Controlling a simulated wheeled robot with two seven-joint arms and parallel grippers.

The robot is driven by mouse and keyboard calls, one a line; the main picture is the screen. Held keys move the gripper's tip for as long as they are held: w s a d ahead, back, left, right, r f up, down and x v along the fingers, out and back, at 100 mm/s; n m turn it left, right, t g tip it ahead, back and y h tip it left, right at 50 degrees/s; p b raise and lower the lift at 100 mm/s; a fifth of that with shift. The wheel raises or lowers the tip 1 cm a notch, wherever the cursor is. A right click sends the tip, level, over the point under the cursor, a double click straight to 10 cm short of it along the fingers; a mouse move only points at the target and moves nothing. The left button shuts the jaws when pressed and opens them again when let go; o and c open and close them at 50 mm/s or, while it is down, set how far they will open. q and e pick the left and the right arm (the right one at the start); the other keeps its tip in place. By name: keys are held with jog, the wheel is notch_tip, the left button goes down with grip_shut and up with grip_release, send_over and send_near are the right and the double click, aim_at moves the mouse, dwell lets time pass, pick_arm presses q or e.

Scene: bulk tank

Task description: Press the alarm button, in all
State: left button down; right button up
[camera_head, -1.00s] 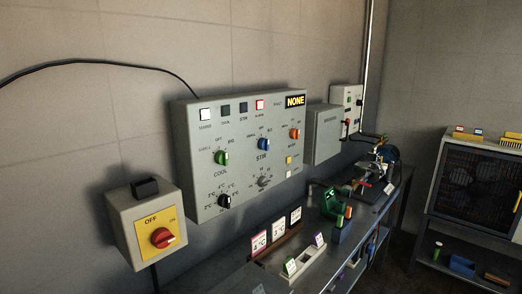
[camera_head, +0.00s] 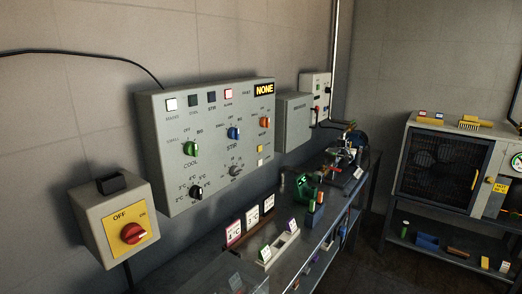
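The grey control panel (camera_head: 212,180) hangs on the wall, left of centre. Along its top is a row of small square lamps or buttons: a white one (camera_head: 171,103), two dark ones, and a red-framed pale one (camera_head: 228,96). A small yellow square (camera_head: 260,148) sits low on its right side. The lettering is too small to tell for certain which is the alarm button. A display (camera_head: 264,90) reads NONE. Green, blue, orange and black knobs are on the panel face. Neither of my grippers is in view.
A grey box with a red rotary switch (camera_head: 133,233) on yellow is at the lower left. A dark bench (camera_head: 318,232) below the panel carries label cards, a green fixture and a pump-like machine. A rack with a dark-fronted unit (camera_head: 441,170) stands right. Floor shows between.

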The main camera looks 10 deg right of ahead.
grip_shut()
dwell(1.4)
